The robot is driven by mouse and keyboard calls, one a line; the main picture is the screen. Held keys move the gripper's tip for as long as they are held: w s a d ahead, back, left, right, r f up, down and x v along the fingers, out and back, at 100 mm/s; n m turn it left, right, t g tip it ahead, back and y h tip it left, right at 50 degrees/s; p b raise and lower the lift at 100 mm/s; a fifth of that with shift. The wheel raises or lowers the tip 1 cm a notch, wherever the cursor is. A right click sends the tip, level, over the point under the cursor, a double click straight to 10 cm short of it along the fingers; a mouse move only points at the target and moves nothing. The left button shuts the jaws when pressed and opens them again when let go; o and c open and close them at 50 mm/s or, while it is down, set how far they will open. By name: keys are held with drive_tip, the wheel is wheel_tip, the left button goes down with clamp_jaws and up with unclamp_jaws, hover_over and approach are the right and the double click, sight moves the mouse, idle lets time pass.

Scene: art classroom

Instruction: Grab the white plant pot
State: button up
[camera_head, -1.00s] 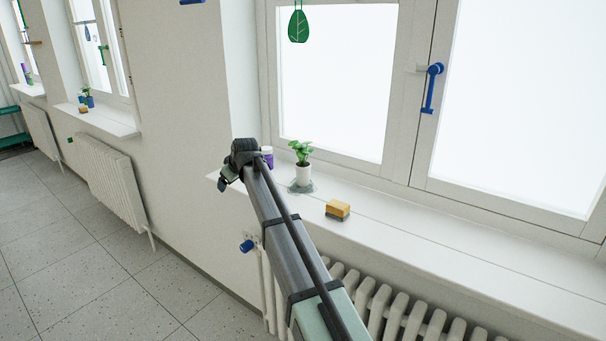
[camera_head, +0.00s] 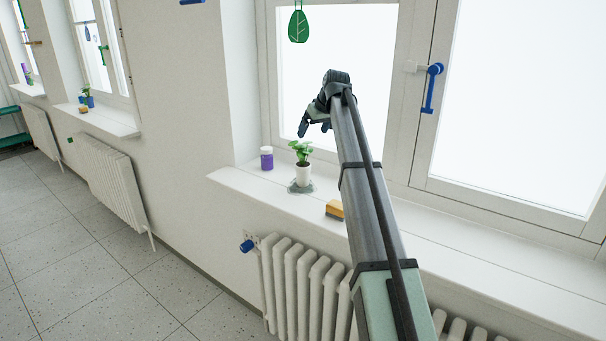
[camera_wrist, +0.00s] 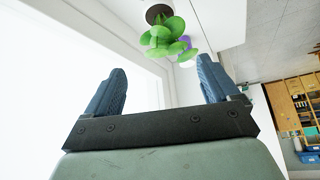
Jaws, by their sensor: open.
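The white plant pot (camera_head: 303,174) holds a small green plant (camera_head: 301,150) and stands upright on the windowsill, on a grey patch (camera_head: 296,187). My gripper (camera_head: 315,131) is above the pot and plant in the head view, apart from them, with its fingers pointing down. In the wrist view my gripper (camera_wrist: 162,85) is open and empty. Beyond its fingertips the green plant (camera_wrist: 165,36) shows at the top, with its dark soil (camera_wrist: 158,14). The leaves and the frame edge hide most of the pot there.
A purple jar with a white lid (camera_head: 267,158) stands just left of the pot. A yellow sponge (camera_head: 335,209) lies to the right, partly behind my arm. The window pane (camera_head: 345,120) is close behind. The windowsill (camera_head: 235,180) has a radiator (camera_head: 300,280) below.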

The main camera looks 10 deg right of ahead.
sight(303, 148)
drive_tip(key=x, duration=0.8)
drive_tip(key=shift+x, duration=2.75)
drive_tip(key=shift+s+a, duration=0.1)
drive_tip(key=shift+a, duration=0.1)
drive_tip(key=shift+c, duration=0.2)
drive_tip(key=c, duration=1.5)
drive_tip(key=shift+r, duration=0.1)
drive_tip(key=shift+c, duration=0.5)
drive_tip(key=shift+r, duration=0.1)
